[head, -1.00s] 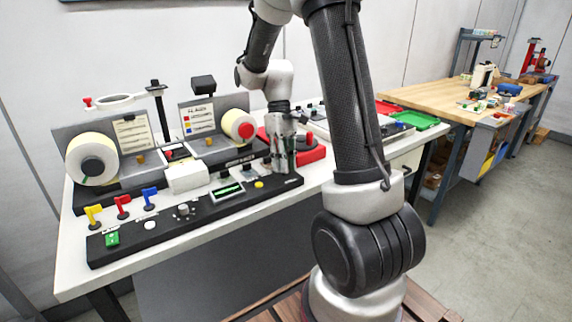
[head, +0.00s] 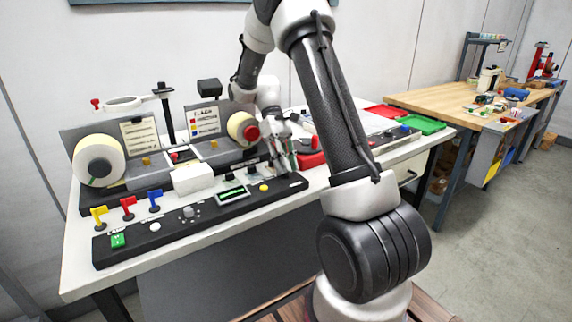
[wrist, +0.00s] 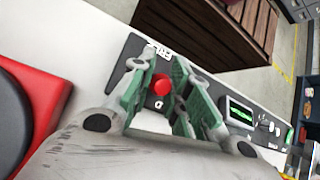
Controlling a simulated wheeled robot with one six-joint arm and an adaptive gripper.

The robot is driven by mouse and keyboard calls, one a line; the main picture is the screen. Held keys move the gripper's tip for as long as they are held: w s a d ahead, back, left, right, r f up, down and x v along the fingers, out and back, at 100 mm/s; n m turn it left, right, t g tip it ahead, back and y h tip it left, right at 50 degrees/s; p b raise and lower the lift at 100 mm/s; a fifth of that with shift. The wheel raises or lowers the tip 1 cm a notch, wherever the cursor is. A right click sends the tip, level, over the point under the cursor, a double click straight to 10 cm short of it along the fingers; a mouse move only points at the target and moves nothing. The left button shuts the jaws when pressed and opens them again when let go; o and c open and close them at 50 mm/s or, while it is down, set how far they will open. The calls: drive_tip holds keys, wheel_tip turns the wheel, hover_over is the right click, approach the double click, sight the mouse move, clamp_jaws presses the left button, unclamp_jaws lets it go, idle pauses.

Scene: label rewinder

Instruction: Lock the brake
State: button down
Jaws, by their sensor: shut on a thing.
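A red round knob (wrist: 162,86) shows between the two green-padded fingers of my gripper (wrist: 158,92) in the wrist view, close to a partly hidden white label on the black control panel (wrist: 125,65). My gripper is closed around this knob; the exact contact is hard to see. In the head view my gripper (head: 284,158) is tilted, low at the right end of the black control panel (head: 215,207), and the knob is hidden there. No readable label names the brake.
Left of the gripper in the wrist view is a red base with a black disc (wrist: 15,120). In the head view, yellow, red and blue levers (head: 155,198) stand at the panel's left end. Two label rolls (head: 98,160) are behind. A green tray (head: 425,125) lies to the right.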

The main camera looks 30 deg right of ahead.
drive_tip(key=c, duration=1.3)
unclamp_jaws()
drive_tip(key=v, duration=1.2)
